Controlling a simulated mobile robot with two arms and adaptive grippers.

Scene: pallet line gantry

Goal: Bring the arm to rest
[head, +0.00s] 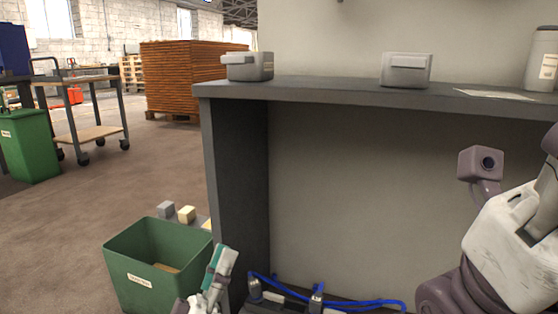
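My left gripper (217,268) shows at the bottom, left of centre, pointing up beside the green bin and in front of the dark side panel of the workbench. It looks grey and white with a teal strip along one side. Its fingers are small and partly overlap, so I cannot tell whether it is open or shut, or whether it holds anything. My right arm fills the right edge with white and purple links. Its gripper is not in view.
The dark workbench shelf (330,91) carries two grey boxes (249,66) (405,70), a paper sheet (494,94) and a canister (541,62). A green bin (135,275) stands at lower left. Blue cables (375,302) lie at the bottom. A cart (98,132) and stacked pallets (185,78) stand behind.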

